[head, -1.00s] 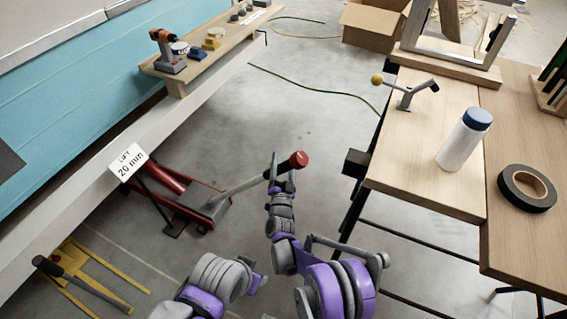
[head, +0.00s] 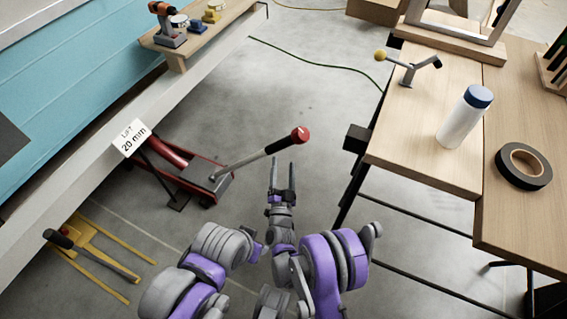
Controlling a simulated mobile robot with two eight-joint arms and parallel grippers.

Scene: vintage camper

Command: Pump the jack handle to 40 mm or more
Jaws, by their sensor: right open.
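The red floor jack (head: 172,163) stands on the concrete under the camper's sill. Its grey handle (head: 255,160) slopes up to the right and ends in a red knob (head: 301,134). A white sign (head: 130,137) on the sill above the jack reads "LIFT 20 mm". My right gripper (head: 281,166) is open and empty, with its two fingers pointing up the picture. It shows just below the handle, a little left of the knob, apart from it as far as I can tell. My left arm's purple and grey links show at the bottom, but I cannot make out its gripper.
A wooden workbench (head: 430,160) on the right holds a white bottle (head: 464,118) and black tape (head: 525,166). A shelf (head: 215,35) with a drill runs along the camper.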

